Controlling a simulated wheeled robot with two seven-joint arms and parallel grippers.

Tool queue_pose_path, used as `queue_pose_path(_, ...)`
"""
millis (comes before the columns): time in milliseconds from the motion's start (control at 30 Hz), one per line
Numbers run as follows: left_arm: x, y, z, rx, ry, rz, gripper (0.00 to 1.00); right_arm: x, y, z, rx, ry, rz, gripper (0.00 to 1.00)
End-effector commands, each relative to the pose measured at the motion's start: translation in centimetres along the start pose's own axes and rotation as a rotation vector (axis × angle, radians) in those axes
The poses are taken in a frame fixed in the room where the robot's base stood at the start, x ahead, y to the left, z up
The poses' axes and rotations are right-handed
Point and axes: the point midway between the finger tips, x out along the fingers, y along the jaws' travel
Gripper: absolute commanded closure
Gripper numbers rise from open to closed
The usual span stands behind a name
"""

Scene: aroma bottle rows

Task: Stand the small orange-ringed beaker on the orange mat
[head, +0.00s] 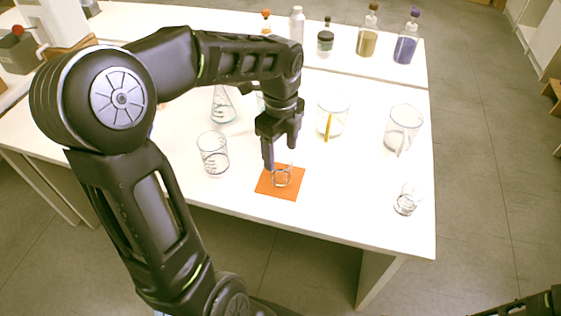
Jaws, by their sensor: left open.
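The orange mat (292,192) lies flat near the front edge of the white table. A small clear beaker (282,179) stands on the mat, roughly upright near its middle. Its ring colour is hard to make out against the orange. My left gripper (281,154) points down just above the beaker. Its fingers are apart, with the beaker's top close below or between them; I cannot tell whether they touch it. Part of my right arm shows at the bottom right corner, but its gripper does not.
A graduated beaker (213,153) stands left of the mat. Larger beakers (333,116) (403,128) stand behind and right, and a small glass (407,200) near the right edge. A flask (223,104) is behind my arm. Several bottles (367,36) line the back.

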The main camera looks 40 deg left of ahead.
Motion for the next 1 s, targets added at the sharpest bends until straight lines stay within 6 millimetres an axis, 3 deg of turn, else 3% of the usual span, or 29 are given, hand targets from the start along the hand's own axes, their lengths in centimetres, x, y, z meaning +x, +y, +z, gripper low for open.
queue_pose_path(100,-2.2,-0.1,0.0,0.000,0.000,-0.003,0.34,-0.2,-0.1,0.0,0.000,0.000,0.000,0.64)
queue_pose_path(300,-3.9,0.0,0.0,0.000,0.000,0.000,0.34,-0.3,-0.1,0.0,0.000,0.000,0.000,0.64)
queue_pose_path(1000,-4.2,0.0,0.0,0.000,0.000,0.001,0.34,-0.5,-0.2,0.0,0.000,0.000,0.000,0.64)
